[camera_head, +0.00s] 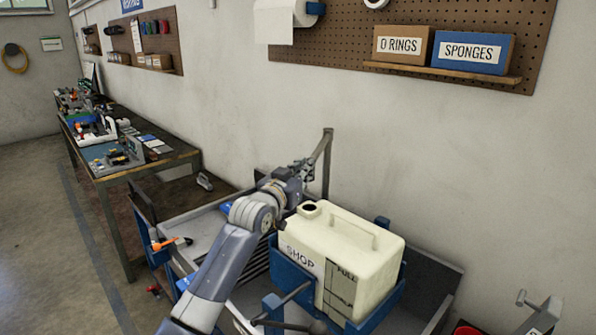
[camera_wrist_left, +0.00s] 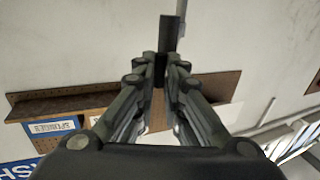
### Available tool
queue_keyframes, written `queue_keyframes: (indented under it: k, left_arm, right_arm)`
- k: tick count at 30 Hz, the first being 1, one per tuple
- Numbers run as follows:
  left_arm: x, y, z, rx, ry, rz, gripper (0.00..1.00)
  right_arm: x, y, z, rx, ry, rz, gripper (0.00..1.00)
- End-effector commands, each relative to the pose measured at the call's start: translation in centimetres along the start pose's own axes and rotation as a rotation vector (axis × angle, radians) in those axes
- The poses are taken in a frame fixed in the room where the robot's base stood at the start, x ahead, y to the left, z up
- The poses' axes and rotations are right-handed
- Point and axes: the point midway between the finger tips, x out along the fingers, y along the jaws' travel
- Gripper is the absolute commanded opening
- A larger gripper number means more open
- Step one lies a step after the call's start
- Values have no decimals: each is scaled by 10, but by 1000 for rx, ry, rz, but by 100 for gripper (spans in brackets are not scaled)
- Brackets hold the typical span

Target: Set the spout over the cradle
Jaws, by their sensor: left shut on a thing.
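A dark grey bar that looks like the spout (camera_head: 327,155) rises near the wall, behind the jug. My left gripper (camera_head: 305,172) is shut on it, and its fingers (camera_wrist_left: 162,75) close around the dark bar (camera_wrist_left: 169,32) in the left wrist view. The blue cradle (camera_head: 385,307) stands at the lower middle and holds a cream jug (camera_head: 355,255) with black marks. The jug's open mouth (camera_head: 309,208) faces up. The bar is beyond the jug toward the wall, not visibly above its mouth. My right gripper is not in view.
A cluttered workbench (camera_head: 150,168) stands further left. A pegboard shelf (camera_head: 445,73) with boxes hangs above. Floor at far left is clear.

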Motion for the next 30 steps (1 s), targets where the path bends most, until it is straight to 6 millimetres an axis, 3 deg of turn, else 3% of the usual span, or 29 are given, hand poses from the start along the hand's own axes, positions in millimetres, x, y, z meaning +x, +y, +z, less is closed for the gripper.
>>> queue_keyframes:
  k: [1, 2, 4, 15, 30]
  left_arm:
    - [1, 12, -9, -5, 19, 20, 0]
    - [1, 12, -9, -6, 19, 20, 17]
    - [1, 13, -9, -6, 19, 20, 29]
    - [1, 12, -4, -7, 9, 18, 29]
    - [1, 10, 1, -7, -1, 15, 29]
  right_arm:
    - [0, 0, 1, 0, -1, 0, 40]
    - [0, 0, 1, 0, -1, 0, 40]
    - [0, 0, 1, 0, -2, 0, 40]
    - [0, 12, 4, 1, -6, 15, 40]
    - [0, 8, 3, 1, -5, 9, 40]
